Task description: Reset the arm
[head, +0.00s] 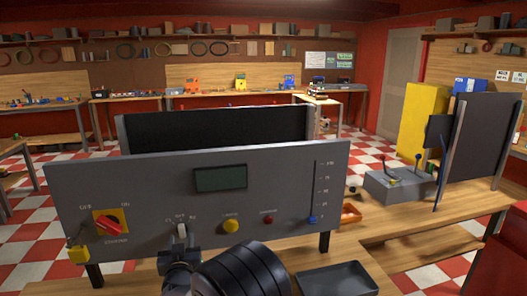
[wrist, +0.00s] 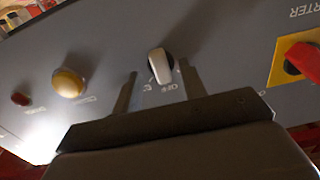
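My gripper (head: 179,250) is at the lower middle of the grey control panel (head: 150,190), in front of the white-and-black selector knob (head: 181,231). In the wrist view my gripper (wrist: 158,75) is open, with two dark fingers apart. The selector knob (wrist: 161,66) shows in the gap between the fingertips, with visible space on both sides. I cannot tell how far the fingertips are from the panel face. Nothing is held. In the head view my dark arm covers the bottom middle and part of the panel's lower edge.
The panel carries a red rotary switch (head: 108,223) on yellow, a yellow button (head: 230,225), a small red button (head: 267,220), a display (head: 220,178) and a blue slider (head: 312,219). A dark tray (head: 337,280) and a grey lever box (head: 400,186) stand to the right.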

